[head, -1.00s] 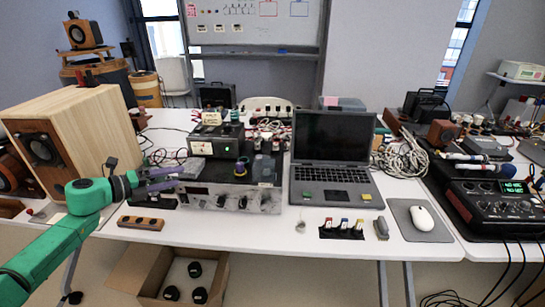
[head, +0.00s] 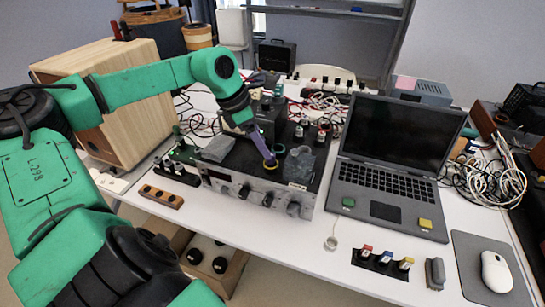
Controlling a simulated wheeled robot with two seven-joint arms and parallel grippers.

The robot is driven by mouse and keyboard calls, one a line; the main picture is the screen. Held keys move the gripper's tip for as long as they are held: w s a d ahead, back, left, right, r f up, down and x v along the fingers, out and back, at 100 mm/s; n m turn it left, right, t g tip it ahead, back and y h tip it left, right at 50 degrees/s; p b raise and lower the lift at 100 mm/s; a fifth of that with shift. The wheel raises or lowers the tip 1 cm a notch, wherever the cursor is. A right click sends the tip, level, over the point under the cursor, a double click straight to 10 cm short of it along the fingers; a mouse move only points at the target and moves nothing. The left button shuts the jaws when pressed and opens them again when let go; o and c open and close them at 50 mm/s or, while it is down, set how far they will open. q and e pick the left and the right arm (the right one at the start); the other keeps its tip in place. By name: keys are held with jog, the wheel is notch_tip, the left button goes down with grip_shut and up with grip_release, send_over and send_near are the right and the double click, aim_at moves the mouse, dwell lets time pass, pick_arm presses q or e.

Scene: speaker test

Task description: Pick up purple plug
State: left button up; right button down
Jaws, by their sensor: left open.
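My left gripper (head: 264,152) reaches down from the left over the silver-fronted amplifier (head: 250,190). Its purple fingers are open, with the tips close to a small yellow-rimmed round piece (head: 270,163) on the amplifier's top. I cannot tell whether they touch it. I cannot make out a purple plug apart from the purple fingers; the arm and fingers hide part of the amplifier's top. A black holder (head: 380,264) with small red, blue and yellow-topped plugs lies on the white table in front of the laptop. My right gripper is not in view.
A laptop (head: 390,165) stands open right of the amplifier. A wooden speaker box (head: 115,95) stands at the left, behind my arm. A mouse (head: 496,271) lies on a grey pad at the right. Cables are bundled at the right; bare table (head: 310,262) shows in front.

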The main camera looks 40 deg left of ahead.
aim_at(271, 161)
pick_arm(q)
jog(key=p+x, duration=0.2)
jog(key=x, duration=0.1)
jog(key=shift+w+d+f, duration=0.1)
jog(key=shift+d+f, duration=0.05)
jog(key=shift+f, duration=0.05)
jog(key=shift+w+f, duration=0.25)
jog(key=shift+f, duration=0.4)
grip_shut()
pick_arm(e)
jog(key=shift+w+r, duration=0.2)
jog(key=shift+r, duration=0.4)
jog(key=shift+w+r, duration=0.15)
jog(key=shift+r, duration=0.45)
pick_arm(q)
jog(key=shift+r, duration=0.1)
